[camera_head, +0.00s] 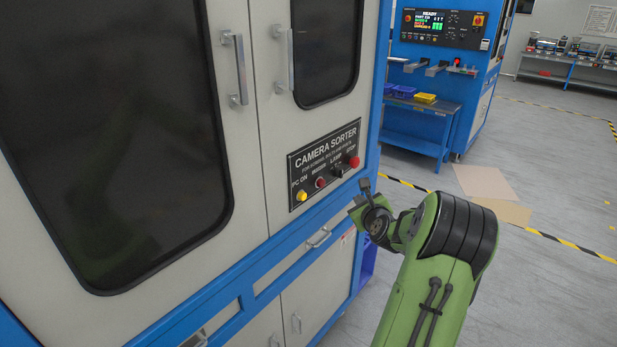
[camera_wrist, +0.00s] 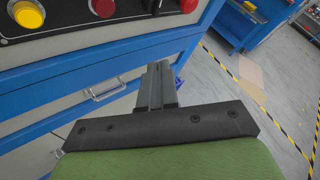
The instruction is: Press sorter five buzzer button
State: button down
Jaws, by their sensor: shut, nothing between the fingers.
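The camera sorter's black button panel (camera_head: 320,172) is on the front of a blue and white cabinet. It carries a yellow button (camera_head: 302,196), a red button (camera_head: 320,182), a black knob (camera_head: 337,171) and a larger red button (camera_head: 354,161). The label above the second button reads like "buzzer", but is small. In the wrist view the yellow button (camera_wrist: 27,13), the red button (camera_wrist: 102,7) and the larger red one (camera_wrist: 187,4) show at the top edge. My gripper (camera_head: 366,187) is shut and empty, below and right of the panel, apart from the buttons.
The cabinet has door handles (camera_head: 235,68) and a lower drawer handle (camera_head: 319,238) near my arm. Another blue machine (camera_head: 440,45) with a screen stands behind. Free grey floor (camera_head: 550,290) with striped tape lies to the right.

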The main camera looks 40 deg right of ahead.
aim_at(321, 183)
jog(key=w+a+p, duration=0.1)
jog(key=w+p, duration=0.1)
jog(key=w, duration=0.6)
jog(key=shift+w+r+p, duration=0.15)
jog(key=shift+w+p, duration=0.1)
jog(key=shift+p, duration=0.1)
jog(key=shift+w+a, duration=0.15)
dwell(1.9)
jog(key=shift+w, duration=0.3)
jog(key=shift+w+p, duration=0.3)
jog(key=shift+w, duration=0.1)
dwell(0.7)
jog(key=shift+s, duration=0.8)
jog(key=shift+b, duration=0.3)
